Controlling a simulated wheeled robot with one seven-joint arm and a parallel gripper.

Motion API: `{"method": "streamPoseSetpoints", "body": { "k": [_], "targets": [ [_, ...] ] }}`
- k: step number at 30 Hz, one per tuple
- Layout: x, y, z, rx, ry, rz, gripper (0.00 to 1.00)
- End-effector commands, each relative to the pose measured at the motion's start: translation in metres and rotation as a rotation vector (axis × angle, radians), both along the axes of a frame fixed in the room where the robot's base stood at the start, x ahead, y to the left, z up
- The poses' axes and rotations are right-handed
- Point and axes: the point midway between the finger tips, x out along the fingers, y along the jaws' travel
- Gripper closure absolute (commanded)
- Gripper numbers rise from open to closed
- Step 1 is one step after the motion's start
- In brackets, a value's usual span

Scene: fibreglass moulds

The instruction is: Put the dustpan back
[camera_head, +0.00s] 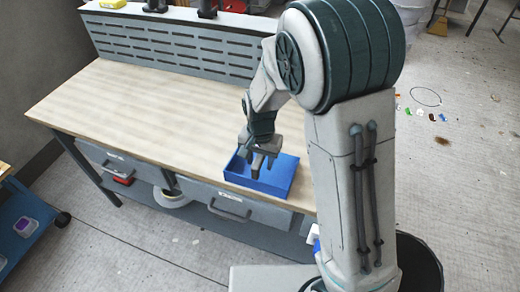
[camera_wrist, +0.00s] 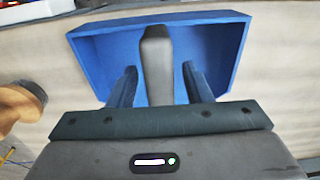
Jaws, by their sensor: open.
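A blue, shallow, open pan with raised walls, which looks like the dustpan (camera_head: 276,181), lies on the wooden bench top near its front right edge. It fills the upper middle of the wrist view (camera_wrist: 215,50). A grey bar, apparently its handle (camera_wrist: 157,55), stands up from it toward my wrist. My gripper (camera_head: 262,160) is over the pan, pointing down. Its two fingers are apart, one on each side of the grey bar, with gaps showing on both sides. Part of the pan is hidden by my gripper.
The bench (camera_head: 150,110) is mostly clear left of the pan, with a slotted grey back panel (camera_head: 170,45) behind. Drawers (camera_head: 225,203) sit under its front edge. A blue cart (camera_head: 22,225) is at left. A brown rounded thing (camera_wrist: 20,105) shows in the wrist view.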

Motion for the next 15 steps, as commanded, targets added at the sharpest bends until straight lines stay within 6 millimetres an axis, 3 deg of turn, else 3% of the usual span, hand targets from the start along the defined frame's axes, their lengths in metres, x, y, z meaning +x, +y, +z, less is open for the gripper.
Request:
{"method": "streamPoseSetpoints", "body": {
  "k": [5, 15],
  "targets": [
    [0.001, 0.001, 0.026, 0.002, -0.005, 0.001, 0.55],
    [0.001, 0.000, 0.097, 0.002, -0.005, 0.000, 0.55]
  ]
}}
